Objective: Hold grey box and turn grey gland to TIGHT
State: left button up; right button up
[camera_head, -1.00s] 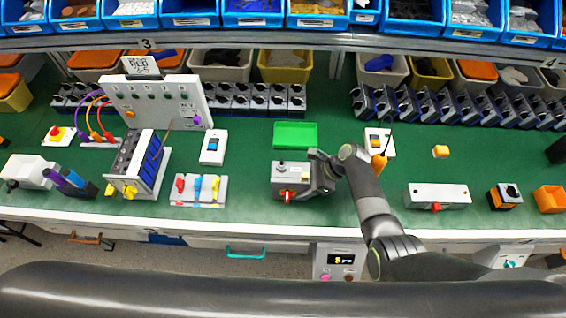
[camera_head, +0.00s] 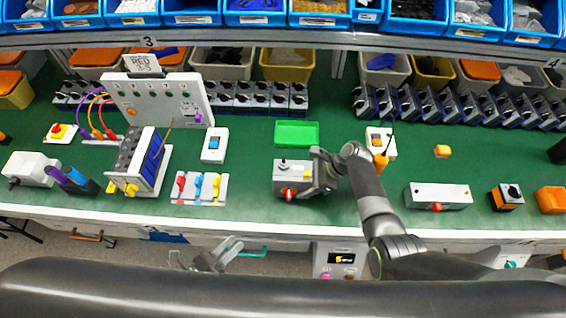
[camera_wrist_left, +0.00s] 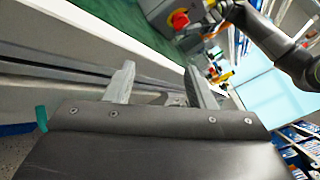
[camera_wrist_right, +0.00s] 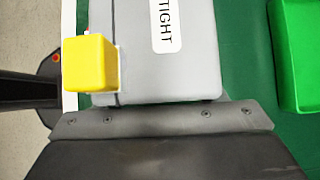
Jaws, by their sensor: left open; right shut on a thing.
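The grey box (camera_head: 292,179) stands on the green bench top near its front edge. Its front carries a red knob (camera_head: 289,194), which also shows in the left wrist view (camera_wrist_left: 178,18). A grey gland cannot be told apart clearly. In the right wrist view the box (camera_wrist_right: 180,75) bears a label reading TIGHT (camera_wrist_right: 165,22) and a yellow block (camera_wrist_right: 90,63) at its left edge. My right gripper (camera_head: 318,176) is shut on the box from its right side. My left gripper (camera_head: 226,254) is open and empty, in front of the bench edge, left of the box.
A green tray (camera_head: 296,134) lies behind the box. A white panel with coloured switches (camera_head: 200,188) stands to its left, and a grey unit with a red button (camera_head: 438,196) to its right. The bench front edge (camera_head: 180,219) lies between my left gripper and the box.

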pick_arm(q)
jog(key=d+r+m+g+h, duration=0.3)
jog(key=r+m+h, duration=0.1)
jog(key=m, duration=0.4)
jog(key=m+g, duration=0.1)
jog(key=m, duration=0.4)
send_near(278, 166)
jog(key=x, duration=1.1)
jog(key=shift+w+d+f, duration=0.1)
jog(key=shift+d, duration=0.1)
jog(key=shift+c, duration=0.2)
jog(key=c, duration=0.9)
